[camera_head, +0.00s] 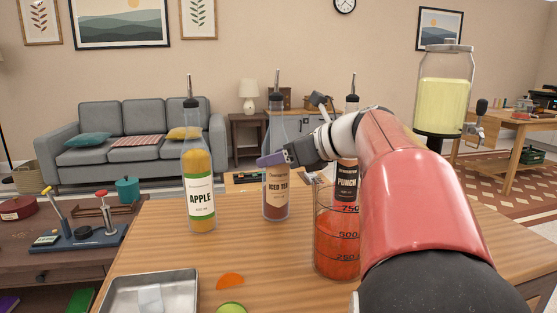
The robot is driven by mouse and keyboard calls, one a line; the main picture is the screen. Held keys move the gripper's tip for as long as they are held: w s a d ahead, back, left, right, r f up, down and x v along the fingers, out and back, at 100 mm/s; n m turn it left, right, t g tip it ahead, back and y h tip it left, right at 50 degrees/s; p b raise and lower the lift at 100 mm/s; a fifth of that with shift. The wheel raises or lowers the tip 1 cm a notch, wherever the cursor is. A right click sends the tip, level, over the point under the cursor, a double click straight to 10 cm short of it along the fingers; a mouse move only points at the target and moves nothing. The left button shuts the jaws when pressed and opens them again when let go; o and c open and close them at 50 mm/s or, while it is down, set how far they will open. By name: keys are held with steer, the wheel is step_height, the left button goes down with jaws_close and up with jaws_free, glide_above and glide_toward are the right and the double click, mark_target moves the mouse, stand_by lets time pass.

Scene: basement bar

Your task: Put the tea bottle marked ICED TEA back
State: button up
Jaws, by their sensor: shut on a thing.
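The tea bottle (277,203) is clear, with brown liquid, a label reading ICED TEA and a dark pourer on top. It looks upright at the far side of the wooden table, between the other two bottles. My gripper (272,159) is shut on the tea bottle at its upper body, reaching in from the right. My gripper hides part of the bottle's shoulder. I cannot tell whether the bottle's base touches the table.
The APPLE bottle (199,185) stands to the left. The PUNCH bottle (347,179) is to the right, partly behind my arm and a measuring beaker (336,262) of red liquid. A metal tray (188,282), an orange slice (230,281) and a lime (232,308) lie nearer.

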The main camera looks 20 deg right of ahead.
steer(key=shift+f, duration=0.15)
steer(key=shift+f, duration=0.15)
steer(key=o, duration=1.5)
steer(key=v, duration=1.2)
steer(key=shift+p, duration=0.3)
steer(key=shift+r, duration=0.25)
